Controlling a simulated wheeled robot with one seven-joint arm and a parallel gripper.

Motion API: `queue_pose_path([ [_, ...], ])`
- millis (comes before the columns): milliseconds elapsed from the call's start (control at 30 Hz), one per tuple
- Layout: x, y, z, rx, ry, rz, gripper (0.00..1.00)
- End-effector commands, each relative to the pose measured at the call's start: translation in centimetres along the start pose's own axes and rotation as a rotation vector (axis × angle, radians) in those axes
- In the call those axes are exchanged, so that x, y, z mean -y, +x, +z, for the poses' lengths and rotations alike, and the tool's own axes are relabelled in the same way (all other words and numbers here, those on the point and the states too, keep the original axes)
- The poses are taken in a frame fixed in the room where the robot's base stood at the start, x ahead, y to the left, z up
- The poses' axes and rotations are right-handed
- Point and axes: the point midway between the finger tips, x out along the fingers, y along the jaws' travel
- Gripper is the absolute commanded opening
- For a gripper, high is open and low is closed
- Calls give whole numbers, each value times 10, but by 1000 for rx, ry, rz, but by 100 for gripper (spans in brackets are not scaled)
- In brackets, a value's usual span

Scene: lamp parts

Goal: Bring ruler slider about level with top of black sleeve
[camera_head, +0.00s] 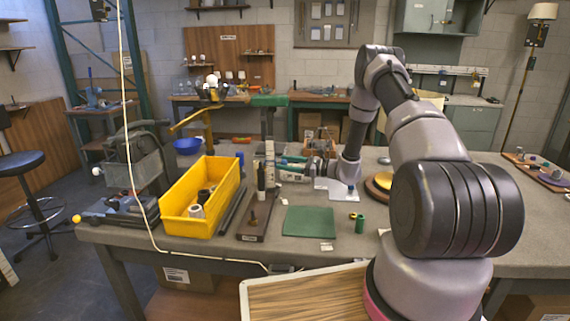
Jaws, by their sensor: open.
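An upright pale ruler (270,154) stands near the middle of the table, behind a brown wooden base (265,222). A slim black upright piece (261,177), which looks like the black sleeve, stands just left of and in front of it. The slider on the ruler is too small to make out, so its height against the sleeve's top cannot be told. My gripper (283,165) reaches in from the right, its fingers pointing left beside the ruler. It is open; whether the fingers touch or surround anything cannot be told at this size.
A yellow bin (203,213) with small parts stands left of the wooden base. A green mat (308,221) lies to the right, with a green cylinder (360,223) beyond it. A cable hangs past the table's left side.

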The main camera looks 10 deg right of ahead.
Motion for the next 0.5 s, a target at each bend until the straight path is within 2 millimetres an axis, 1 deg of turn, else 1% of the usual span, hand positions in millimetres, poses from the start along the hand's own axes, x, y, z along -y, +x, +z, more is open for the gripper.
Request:
queue_pose_path([
  [300, 2, -62, 0, -1, -1, -6, 64],
  [400, 2, -79, 0, 0, -1, -5, 64],
  [500, 2, -92, 0, 0, -1, -4, 64],
])
